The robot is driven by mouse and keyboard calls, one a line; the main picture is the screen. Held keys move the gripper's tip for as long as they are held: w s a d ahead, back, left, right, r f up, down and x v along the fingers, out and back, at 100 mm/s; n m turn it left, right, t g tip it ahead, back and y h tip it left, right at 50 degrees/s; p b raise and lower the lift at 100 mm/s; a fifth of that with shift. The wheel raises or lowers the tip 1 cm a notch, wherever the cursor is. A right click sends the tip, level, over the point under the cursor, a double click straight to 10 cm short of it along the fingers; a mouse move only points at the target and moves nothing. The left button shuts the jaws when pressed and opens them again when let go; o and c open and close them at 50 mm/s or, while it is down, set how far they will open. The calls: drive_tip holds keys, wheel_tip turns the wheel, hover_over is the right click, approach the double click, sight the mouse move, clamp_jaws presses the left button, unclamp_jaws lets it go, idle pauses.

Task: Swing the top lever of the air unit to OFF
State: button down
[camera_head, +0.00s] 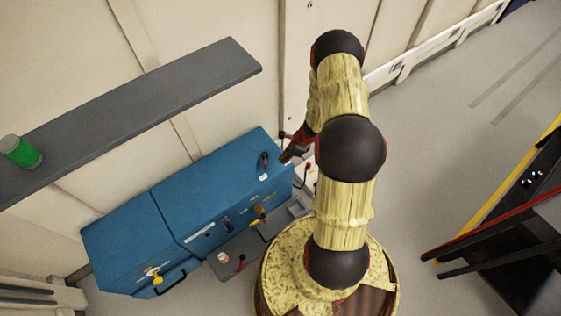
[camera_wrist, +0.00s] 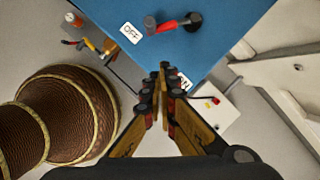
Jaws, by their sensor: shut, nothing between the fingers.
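The air unit is a blue cabinet (camera_head: 205,200) in the head view; its top also shows in the wrist view (camera_wrist: 225,45). The top lever (camera_head: 265,161) has a red arm, a black pivot and a grey-black knob. In the wrist view the lever (camera_wrist: 174,24) points left from its pivot, with its knob beside the white OFF label (camera_wrist: 130,33). A second white label (camera_wrist: 184,82), partly hidden by my fingers, lies near the cabinet's edge. My gripper (camera_wrist: 163,72) is shut and empty, over that edge and apart from the lever. It also shows in the head view (camera_head: 287,157).
A grey shelf (camera_head: 130,115) with a green can (camera_head: 20,151) runs along the wall above the cabinet. A low grey ledge (camera_head: 230,250) with small fittings lies in front. A black frame with yellow and red edges (camera_head: 505,205) stands at right. Floor between is clear.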

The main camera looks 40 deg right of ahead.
drive_tip(key=p+v, duration=0.1)
drive_tip(key=v, duration=0.6)
drive_tip(key=shift+p, duration=0.4)
drive_tip(key=shift+a, duration=0.1)
drive_tip(key=s+a+n+g+y, duration=0.1)
drive_tip(key=s+a+n, duration=0.2)
drive_tip(key=a+n, duration=0.15)
drive_tip(key=s+a+r+n+t+h, duration=0.1)
drive_tip(key=s+a+r+n, duration=0.3)
drive_tip(key=r, duration=1.3)
drive_tip(key=s+a+r+n+t+h, duration=0.1)
drive_tip(key=s+a+r+n, duration=0.3)
drive_tip(key=a+r+n, duration=0.6)
drive_tip(key=s+a+r+n+t+h, duration=0.1)
drive_tip(key=s+a+r+n, duration=0.3)
drive_tip(key=r, duration=1.9)
drive_tip(key=a+n+h, duration=0.1)
drive_tip(key=a+n, duration=0.2)
drive_tip(key=n, duration=0.2)
drive_tip(key=shift+s+a+r, duration=0.25)
drive_tip(key=shift+r, duration=0.1)
drive_tip(key=shift+d, duration=0.1)
